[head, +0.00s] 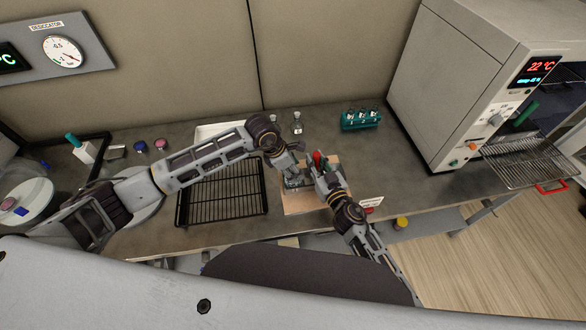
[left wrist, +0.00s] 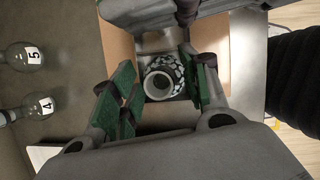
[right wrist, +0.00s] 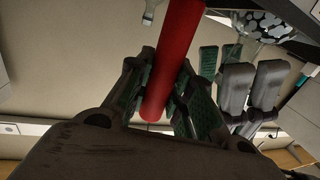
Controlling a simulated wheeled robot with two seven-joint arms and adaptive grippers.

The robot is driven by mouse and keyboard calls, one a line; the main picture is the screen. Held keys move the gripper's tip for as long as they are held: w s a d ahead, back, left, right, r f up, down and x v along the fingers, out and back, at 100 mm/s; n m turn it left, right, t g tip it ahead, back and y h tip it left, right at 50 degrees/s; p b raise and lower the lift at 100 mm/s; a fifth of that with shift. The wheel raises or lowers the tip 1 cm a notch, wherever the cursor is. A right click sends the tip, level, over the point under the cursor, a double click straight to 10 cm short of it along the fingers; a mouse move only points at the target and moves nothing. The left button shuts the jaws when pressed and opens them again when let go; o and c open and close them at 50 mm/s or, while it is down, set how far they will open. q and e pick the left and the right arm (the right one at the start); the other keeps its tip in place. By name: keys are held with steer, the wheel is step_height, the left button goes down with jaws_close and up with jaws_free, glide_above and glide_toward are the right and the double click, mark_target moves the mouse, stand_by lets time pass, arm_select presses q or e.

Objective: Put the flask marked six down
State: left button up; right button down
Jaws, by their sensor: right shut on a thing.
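My right gripper (head: 321,168) is shut on a red rod (right wrist: 176,55), which stands up between its green pads in the right wrist view. My left gripper (head: 291,172) is beside it, fingers pointing down. A glass flask (left wrist: 160,80) with black-and-white patterned contents is below and between the left gripper's parted fingers in the left wrist view; its round mouth faces the camera. Its body also shows in the right wrist view (right wrist: 264,25). No number shows on it. Two other flasks are marked 5 (left wrist: 25,56) and 4 (left wrist: 38,106).
A tan board (head: 298,207) lies under the grippers. A black wire rack (head: 222,194) is left of it. Two flasks (head: 297,124) and a teal rack of small flasks (head: 360,120) stand behind. An oven (head: 465,85) with an open door is at right.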

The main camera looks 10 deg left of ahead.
arm_select(q)
steer(key=shift+r, duration=0.15)
steer(key=v, duration=1.2)
stand_by(0.6)
arm_select(e)
steer(key=c, duration=1.2)
jaws_free()
steer(key=shift+s, duration=0.1)
steer(key=shift+v, duration=5.95)
steer(key=shift+d, duration=0.1)
arm_select(q)
steer(key=shift+s, duration=0.1)
arm_select(e)
steer(key=shift+f, duration=0.1)
